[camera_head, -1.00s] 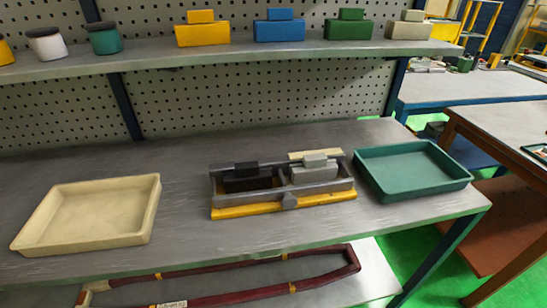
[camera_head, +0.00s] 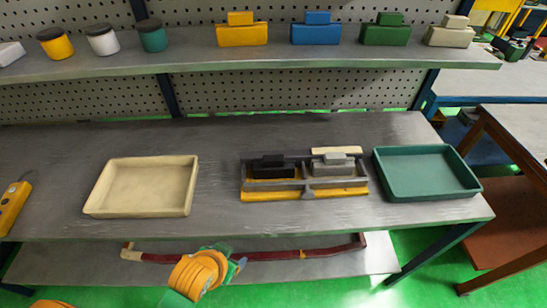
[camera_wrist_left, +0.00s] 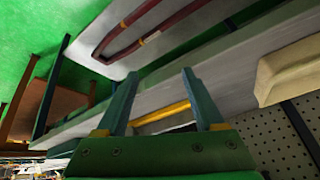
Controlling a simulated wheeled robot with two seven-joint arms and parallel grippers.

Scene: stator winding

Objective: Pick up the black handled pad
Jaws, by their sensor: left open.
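The black handled pad (camera_head: 272,168) sits in the left half of a grey-and-yellow holder (camera_head: 305,192) on the bench. A grey handled pad (camera_head: 333,167) sits in the right half. My left gripper (camera_head: 236,264) is low in front of the bench, below the holder and apart from it. In the left wrist view, its two fingers (camera_wrist_left: 158,75) are spread with nothing held between them. The holder's yellow edge (camera_wrist_left: 165,113) shows between the fingers there; I cannot make out the black pad in that view. My right gripper is not in view.
A cream tray (camera_head: 188,206) stands left of the holder and a green tray (camera_head: 392,192) close on its right. Dark red bars (camera_head: 335,250) lie on the lower shelf. A yellow device (camera_head: 12,205) is at the far left. The bench between cream tray and holder is clear.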

